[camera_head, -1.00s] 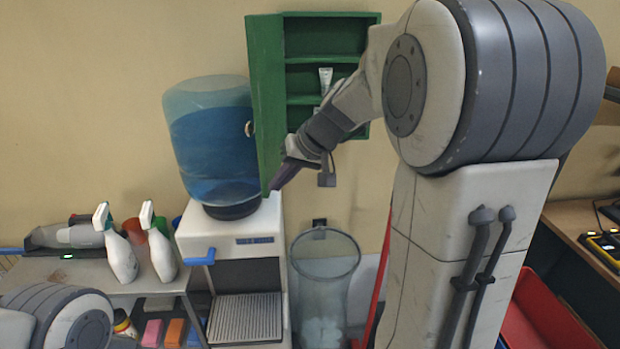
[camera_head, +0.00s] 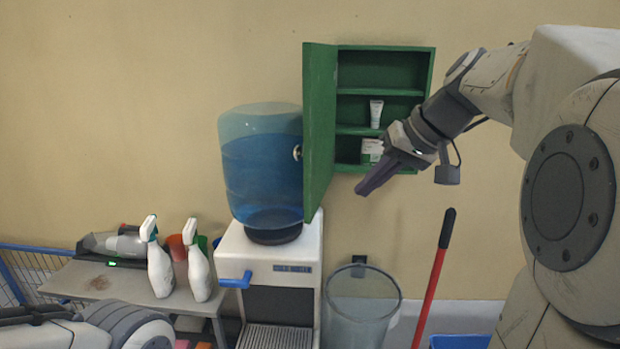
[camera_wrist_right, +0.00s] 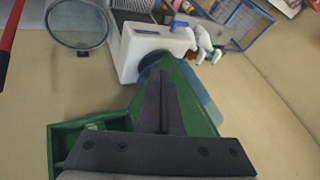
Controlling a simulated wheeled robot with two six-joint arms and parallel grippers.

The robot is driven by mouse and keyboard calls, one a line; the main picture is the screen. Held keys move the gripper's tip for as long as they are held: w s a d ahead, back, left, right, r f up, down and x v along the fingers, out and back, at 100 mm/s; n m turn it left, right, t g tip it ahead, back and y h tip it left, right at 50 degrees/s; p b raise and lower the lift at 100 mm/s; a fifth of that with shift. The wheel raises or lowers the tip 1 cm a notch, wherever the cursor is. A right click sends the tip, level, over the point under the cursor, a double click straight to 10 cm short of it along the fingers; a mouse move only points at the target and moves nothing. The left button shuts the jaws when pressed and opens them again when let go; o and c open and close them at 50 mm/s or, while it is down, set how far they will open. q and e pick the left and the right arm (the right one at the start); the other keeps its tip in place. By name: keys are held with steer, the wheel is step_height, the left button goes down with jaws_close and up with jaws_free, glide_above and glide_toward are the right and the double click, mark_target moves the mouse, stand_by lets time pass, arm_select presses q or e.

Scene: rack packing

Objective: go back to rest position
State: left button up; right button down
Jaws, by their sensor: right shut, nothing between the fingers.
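My right gripper (camera_head: 376,180) is shut and empty, in front of the lower right part of the open green wall cabinet (camera_head: 427,75) in the head view. Its closed fingers point down and left. In the right wrist view the closed fingers (camera_wrist_right: 161,100) lie over the green cabinet door (camera_wrist_right: 180,75). The cabinet door (camera_head: 319,125) stands open to the left in the head view. A white tube (camera_head: 376,113) stands on a shelf and a small white box (camera_head: 371,147) is lower, partly behind my gripper. Part of my left arm shows at the lower left; its gripper is not visible.
A water dispenser (camera_head: 232,250) with a blue bottle (camera_head: 262,175) stands left of the door. Two spray bottles (camera_head: 160,270) stand on a grey table (camera_head: 110,283).

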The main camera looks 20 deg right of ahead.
steer(key=s+a+f+n+g+b, duration=0.1)
steer(key=s+a+f+n+g, duration=0.3)
steer(key=a+f, duration=0.9)
steer(key=s+a+f+n+g+h+b, duration=0.1)
steer(key=s+a+f+n, duration=0.1)
steer(key=s+a+f, duration=0.2)
steer(key=s+a+f+n+g+h, duration=0.1)
steer(key=s+a+f+n+h, duration=0.1)
steer(key=s+a+f, duration=0.3)
steer(key=s+f+n, duration=0.1)
steer(key=s+f, duration=0.2)
steer(key=s, duration=0.4)
steer(key=shift+s+n+b, duration=0.3)
steer(key=shift+s+b, duration=0.1)
steer(key=shift+a, duration=0.2)
